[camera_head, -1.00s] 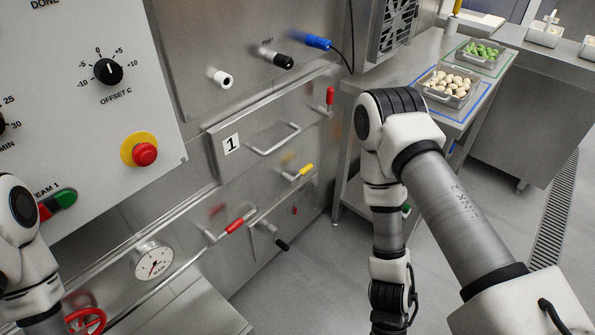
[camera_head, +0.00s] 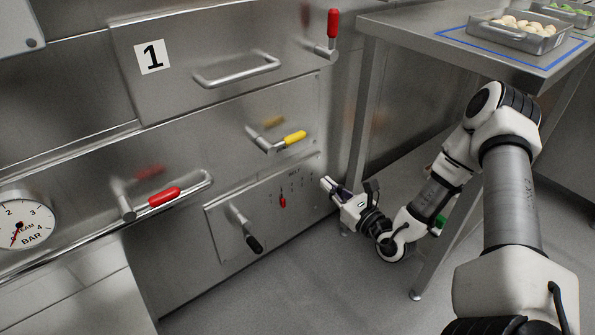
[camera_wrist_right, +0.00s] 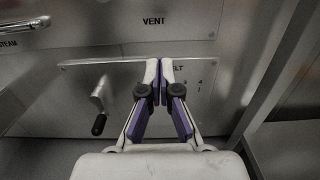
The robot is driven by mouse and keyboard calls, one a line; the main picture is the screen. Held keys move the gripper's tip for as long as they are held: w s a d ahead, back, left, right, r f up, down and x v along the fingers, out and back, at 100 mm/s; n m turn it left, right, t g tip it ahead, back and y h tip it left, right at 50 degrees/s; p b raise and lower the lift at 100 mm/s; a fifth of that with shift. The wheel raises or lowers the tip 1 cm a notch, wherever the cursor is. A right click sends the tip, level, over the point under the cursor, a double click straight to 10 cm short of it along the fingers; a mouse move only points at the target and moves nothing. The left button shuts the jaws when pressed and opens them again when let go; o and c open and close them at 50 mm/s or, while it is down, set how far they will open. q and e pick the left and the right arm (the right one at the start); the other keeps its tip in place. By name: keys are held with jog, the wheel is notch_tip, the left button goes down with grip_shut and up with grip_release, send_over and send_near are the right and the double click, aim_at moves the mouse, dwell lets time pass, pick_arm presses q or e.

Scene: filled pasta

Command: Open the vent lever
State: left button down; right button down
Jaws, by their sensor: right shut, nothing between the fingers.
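A yellow-handled lever (camera_head: 294,138) sticks out of the steel front, above the lower panel, in the head view. A VENT label (camera_wrist_right: 153,20) shows at the top of the wrist view, above that same panel; the yellow lever is not in that view. My right gripper (camera_head: 325,184) is low, to the right of and below the yellow lever, apart from it. Its fingertips meet in the wrist view (camera_wrist_right: 160,72), with nothing between them. My left gripper is out of view.
The lower panel has a black-handled lever (camera_head: 248,237) and a small red pointer (camera_head: 283,202). A red-handled lever (camera_head: 164,197) is left, another red lever (camera_head: 332,24) above. A drawer handle (camera_head: 238,71) juts out. A table leg (camera_head: 433,239) stands near my right arm.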

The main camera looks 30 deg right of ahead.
dwell(0.3)
jog(key=shift+w, duration=0.1)
jog(key=w+r+b, duration=0.4)
jog(key=w, duration=0.6)
jog(key=shift+w+a+r, duration=0.15)
jog(key=shift+w+a, duration=0.15)
jog(key=shift+a, duration=0.15)
